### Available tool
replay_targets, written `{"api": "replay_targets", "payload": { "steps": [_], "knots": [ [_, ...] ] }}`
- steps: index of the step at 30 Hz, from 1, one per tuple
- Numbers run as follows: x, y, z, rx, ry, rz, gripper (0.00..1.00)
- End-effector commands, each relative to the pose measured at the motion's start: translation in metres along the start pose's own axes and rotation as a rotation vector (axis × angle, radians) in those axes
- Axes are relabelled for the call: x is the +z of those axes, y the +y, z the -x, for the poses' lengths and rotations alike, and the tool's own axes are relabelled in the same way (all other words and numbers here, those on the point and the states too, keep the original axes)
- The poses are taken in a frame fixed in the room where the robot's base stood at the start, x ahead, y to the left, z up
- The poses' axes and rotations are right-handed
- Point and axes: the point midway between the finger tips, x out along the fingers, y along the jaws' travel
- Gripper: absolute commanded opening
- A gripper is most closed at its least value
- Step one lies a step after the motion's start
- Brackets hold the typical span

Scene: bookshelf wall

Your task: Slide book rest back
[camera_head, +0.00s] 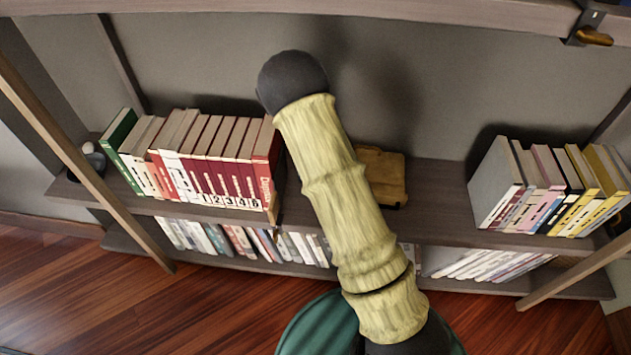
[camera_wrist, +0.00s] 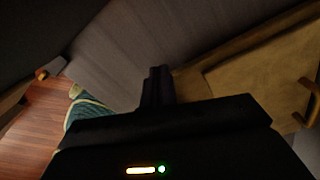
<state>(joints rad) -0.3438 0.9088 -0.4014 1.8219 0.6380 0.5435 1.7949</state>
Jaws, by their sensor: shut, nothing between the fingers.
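The book rest looks to be the tan wooden piece (camera_head: 385,178) on the middle shelf, between the two rows of books. My arm hides its left part in the head view. In the wrist view a flat tan wooden board (camera_wrist: 255,80), likely the same piece, fills the right side, with a small wooden bar near the right edge. My gripper (camera_wrist: 157,86) is shut and empty, its fingertips just left of the board's near left corner. I cannot tell whether they touch it. In the head view my gripper is hidden.
A row of red, white and green books (camera_head: 205,165) stands left on the shelf (camera_head: 445,195). More books (camera_head: 555,190) stand right, beyond bare shelf. Lower-shelf books (camera_head: 240,243) sit beneath. An upper shelf edge (camera_head: 420,18) runs overhead, and slanted wooden posts frame both sides.

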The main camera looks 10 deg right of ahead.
Motion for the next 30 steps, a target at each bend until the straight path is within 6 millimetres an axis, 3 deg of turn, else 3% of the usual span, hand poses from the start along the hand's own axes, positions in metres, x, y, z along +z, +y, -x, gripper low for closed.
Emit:
{"api": "replay_targets", "payload": {
  "steps": [5, 17, 30],
  "knots": [
    [-0.002, 0.0, 0.001, 0.0, 0.0, 0.0, 0.0],
    [-0.036, -0.005, 0.003, 0.001, 0.001, -0.002, 0.0],
    [-0.037, -0.006, 0.002, -0.001, 0.0, -0.001, 0.0]
  ]
}}
